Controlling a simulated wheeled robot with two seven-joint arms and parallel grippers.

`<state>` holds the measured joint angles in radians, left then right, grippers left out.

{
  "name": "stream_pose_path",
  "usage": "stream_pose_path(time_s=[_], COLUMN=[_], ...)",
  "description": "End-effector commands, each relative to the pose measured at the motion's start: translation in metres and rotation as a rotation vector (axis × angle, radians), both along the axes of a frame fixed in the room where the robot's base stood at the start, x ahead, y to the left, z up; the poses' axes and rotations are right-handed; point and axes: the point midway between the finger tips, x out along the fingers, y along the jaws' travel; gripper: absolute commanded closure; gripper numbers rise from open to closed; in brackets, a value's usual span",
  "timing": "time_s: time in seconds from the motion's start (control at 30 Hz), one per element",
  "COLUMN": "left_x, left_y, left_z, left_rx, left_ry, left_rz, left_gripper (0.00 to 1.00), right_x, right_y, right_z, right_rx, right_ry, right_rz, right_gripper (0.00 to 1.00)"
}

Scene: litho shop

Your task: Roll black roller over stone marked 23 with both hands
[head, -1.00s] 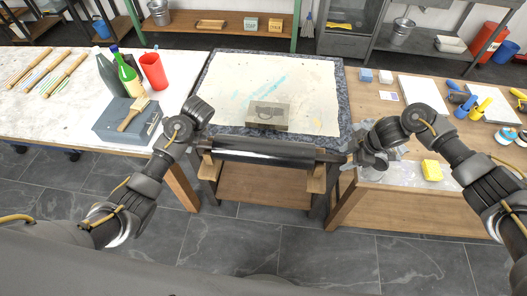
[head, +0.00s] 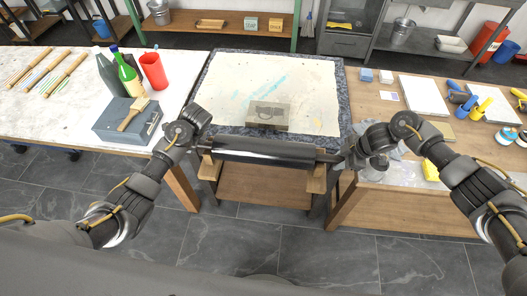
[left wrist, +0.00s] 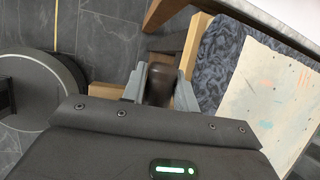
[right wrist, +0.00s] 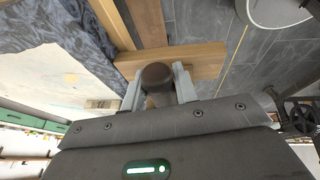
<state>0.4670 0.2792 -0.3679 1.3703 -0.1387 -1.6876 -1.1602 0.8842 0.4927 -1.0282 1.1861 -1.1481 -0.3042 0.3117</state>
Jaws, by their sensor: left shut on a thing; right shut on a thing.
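The black roller (head: 264,152) lies crosswise in front of the stone bench, above the wooden brackets at its near edge. My left gripper (head: 203,147) is shut on its left handle; the dark brown handle (left wrist: 158,86) shows between the fingers in the left wrist view. My right gripper (head: 343,159) is shut on its right handle, and that handle end (right wrist: 157,78) shows in the right wrist view. A grey stone block (head: 268,117) with a dark drawing on top sits beyond the roller on the stained sheet.
The stained sheet (head: 300,80) covers most of the dark speckled slab (head: 346,108). Bottles, a red cup (head: 153,71) and a grey box (head: 113,121) stand on the left table.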

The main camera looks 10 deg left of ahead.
Motion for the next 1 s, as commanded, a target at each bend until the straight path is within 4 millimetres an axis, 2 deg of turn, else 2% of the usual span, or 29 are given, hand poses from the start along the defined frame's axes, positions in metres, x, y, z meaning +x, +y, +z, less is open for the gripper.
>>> stream_pose_path(time_s=[0.03,0.1,1.0], left_x=[0.0002,0.0002,0.0004], left_y=[-0.0003,-0.0003,-0.0007], left_z=[0.0002,0.0002,0.0004], left_rx=[0.0,0.0,-0.001], left_ry=[0.0,0.0,-0.002], left_rz=[0.0,0.0,0.001], left_gripper=[0.91,1.0,1.0], right_x=[0.0001,0.0001,0.0003], right_y=[-0.0003,-0.0004,-0.0009], right_z=[0.0002,0.0002,0.0007], right_rx=[0.0,0.0,-0.001], right_ry=[0.0,0.0,-0.001], right_rz=[0.0,0.0,0.0], right_gripper=[0.91,1.0,1.0])
